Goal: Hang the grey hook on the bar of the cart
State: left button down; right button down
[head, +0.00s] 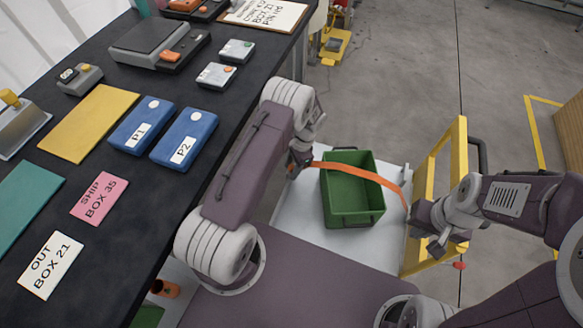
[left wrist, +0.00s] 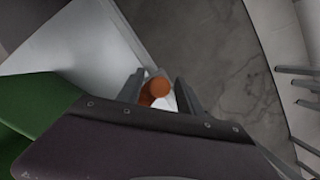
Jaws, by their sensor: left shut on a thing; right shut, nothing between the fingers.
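The cart has a pale deck (head: 295,222) and an upright yellow frame (head: 458,165) at its right end. An orange strap (head: 362,174) runs across above a green crate (head: 368,212) on the deck. My left gripper (head: 299,160) is at the strap's left end. In the left wrist view its fingers (left wrist: 160,92) close around a rounded orange piece (left wrist: 155,88). My right gripper (head: 424,222) is shut and empty by the yellow frame, close to the strap's right end. I cannot make out the grey hook; whether it is hidden at a strap end I cannot tell.
A dark bench (head: 215,115) on the left carries blue boxes (head: 142,125), labels and small devices. A dark handle (head: 481,155) sticks out behind the yellow frame. Open concrete floor (head: 410,70) lies beyond the cart.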

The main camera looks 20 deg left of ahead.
pick_arm(q)
jog(key=shift+f+b, duration=0.4)
jog(key=shift+f, duration=0.25)
dwell(0.3)
jog(key=c, duration=0.7)
grip_release()
jog(key=p+v, duration=0.2)
jog(key=v, duration=0.7)
jog(key=shift+s, duration=0.15)
